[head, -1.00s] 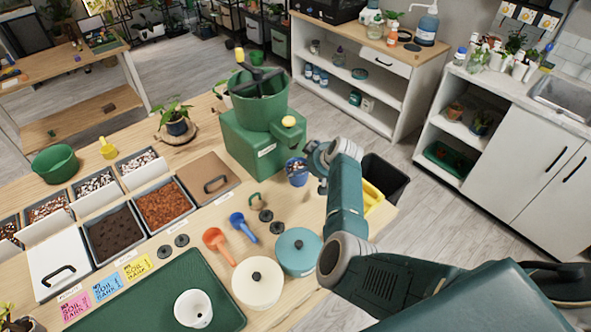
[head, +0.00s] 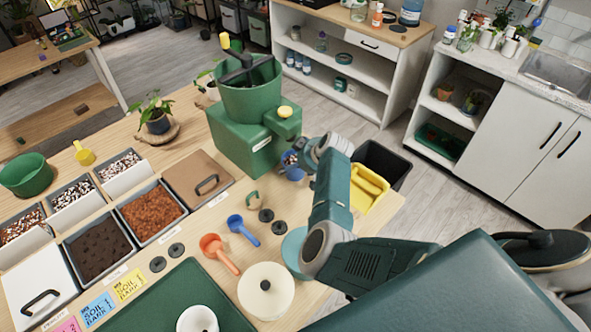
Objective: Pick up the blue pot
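A small blue pot (head: 293,173) stands on the wooden table in front of the green machine; its right side is partly hidden by my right gripper. My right gripper (head: 306,157) is right beside the pot, pointing down and left. Its fingers are small and mostly hidden, so I cannot tell whether it is open or touches the pot. Another dark blue pot (head: 158,125) holds a leafy plant and stands on a round wooden slice farther left. My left gripper is not in view.
The green machine with its bucket (head: 250,95) stands close behind the pot. A black bin (head: 385,160) with a yellow container (head: 368,190) is right of my forearm. A blue scoop (head: 240,228), an orange scoop (head: 220,252) and a lidded cream pot (head: 266,291) lie nearer.

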